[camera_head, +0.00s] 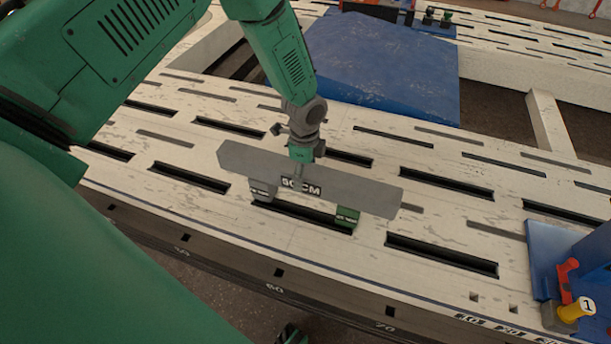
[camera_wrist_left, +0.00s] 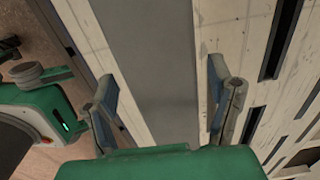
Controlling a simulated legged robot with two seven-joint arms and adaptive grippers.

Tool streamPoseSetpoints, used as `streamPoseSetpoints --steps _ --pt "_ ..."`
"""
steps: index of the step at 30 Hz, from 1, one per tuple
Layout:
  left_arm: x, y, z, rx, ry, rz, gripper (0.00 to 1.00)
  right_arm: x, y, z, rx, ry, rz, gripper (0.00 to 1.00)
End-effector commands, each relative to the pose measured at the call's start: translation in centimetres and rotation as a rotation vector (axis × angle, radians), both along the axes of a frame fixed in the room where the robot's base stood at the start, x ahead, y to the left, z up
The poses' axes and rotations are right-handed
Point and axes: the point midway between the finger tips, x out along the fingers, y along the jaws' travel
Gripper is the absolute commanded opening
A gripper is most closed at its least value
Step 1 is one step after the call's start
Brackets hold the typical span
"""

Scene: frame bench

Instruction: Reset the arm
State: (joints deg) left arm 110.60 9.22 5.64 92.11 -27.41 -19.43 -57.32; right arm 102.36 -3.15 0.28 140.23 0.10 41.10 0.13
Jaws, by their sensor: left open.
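My right gripper is not clearly seen.
The slotted bench (camera_head: 180,150) fills the middle, its numbered front edge running below. A blue sloped block (camera_head: 385,65) sits behind the bar. A blue fixture (camera_head: 560,260) with a red lever and a yellow numbered knob (camera_head: 577,310) stands at right.

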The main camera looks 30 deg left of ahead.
Motion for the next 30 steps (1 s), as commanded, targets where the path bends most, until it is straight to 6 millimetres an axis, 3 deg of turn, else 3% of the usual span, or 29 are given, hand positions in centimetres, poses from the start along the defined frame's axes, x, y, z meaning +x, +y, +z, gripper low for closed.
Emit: streamPoseSetpoints --steps 9,15,21,25,28,30 --pt "0.1 -0.2 7.0 0.001 -0.005 0.0 0.75 0.0 0.0 0.0 0.0 0.0 0.0 0.4" --pt "0.1 -0.2 9.5 0.001 -0.004 0.0 0.75 0.0 0.0 0.0 0.0 0.0 0.0 0.4" --pt "0.1 -0.2 10.1 0.001 -0.003 -0.001 0.75 0.1 0.0 0.0 0.0 0.0 0.0 0.4" --pt "-0.8 -0.7 9.4 -0.009 0.005 0.025 0.75 0.1 0.0 0.3 0.0 0.001 0.0 0.4" --pt "-3.7 -2.2 7.4 -0.043 0.019 0.132 0.75 0.2 0.0 1.1 0.0 0.002 0.0 0.4" --pt "-7.3 -3.7 5.5 -0.076 0.034 0.27 0.75 0.2 0.0 2.0 0.0 0.002 0.0 0.4"
